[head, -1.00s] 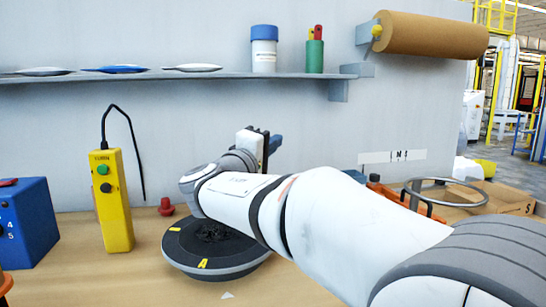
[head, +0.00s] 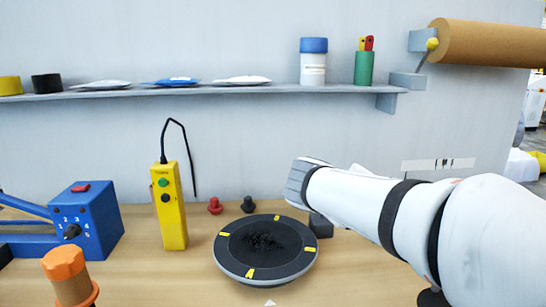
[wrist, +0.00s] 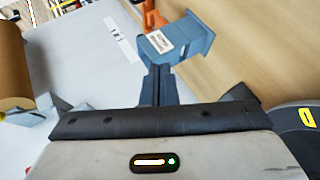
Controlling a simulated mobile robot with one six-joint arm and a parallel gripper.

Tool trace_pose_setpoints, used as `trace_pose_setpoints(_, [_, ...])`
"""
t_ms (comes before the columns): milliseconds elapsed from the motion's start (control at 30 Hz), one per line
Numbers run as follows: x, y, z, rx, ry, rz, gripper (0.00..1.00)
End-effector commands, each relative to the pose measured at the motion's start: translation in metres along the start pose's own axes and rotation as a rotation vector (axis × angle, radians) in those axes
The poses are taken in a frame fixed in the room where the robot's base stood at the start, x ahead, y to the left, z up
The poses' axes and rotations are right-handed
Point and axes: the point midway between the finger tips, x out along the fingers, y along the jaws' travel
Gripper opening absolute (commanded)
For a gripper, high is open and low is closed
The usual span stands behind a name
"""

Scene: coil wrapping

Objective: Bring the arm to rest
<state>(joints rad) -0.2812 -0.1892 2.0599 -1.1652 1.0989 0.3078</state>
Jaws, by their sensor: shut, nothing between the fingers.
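My white arm (head: 370,205) reaches in from the right of the head view, beside a round dark turntable (head: 232,262) with yellow marks. My gripper (wrist: 158,85) shows in the wrist view with its dark fingers together and nothing between them. In the head view the arm hides it. Beyond the fingertips in the wrist view is a blue-grey block (wrist: 182,40) with a white label. I cannot tell whether the fingers touch it. The turntable's edge (wrist: 285,125) shows at the right of the wrist view.
A yellow control box (head: 168,207) stands left of the turntable. A blue device (head: 92,222) and an orange-capped object (head: 65,270) are farther left. A shelf (head: 230,89) carries a white jar (head: 313,65) and a green cup (head: 364,68). A brown roll (head: 490,43) hangs upper right.

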Motion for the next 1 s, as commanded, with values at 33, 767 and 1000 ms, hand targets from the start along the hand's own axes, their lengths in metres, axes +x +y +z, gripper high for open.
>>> trace_pose_setpoints(33, [-0.009, 0.010, 0.014, 0.020, -0.032, -0.068, 0.00])
trace_pose_setpoints(767, [-0.129, -0.046, 0.124, 0.490, -0.255, -0.902, 0.00])
trace_pose_setpoints(1000, [-0.133, -0.051, 0.125, 0.516, -0.258, -0.931, 0.00])
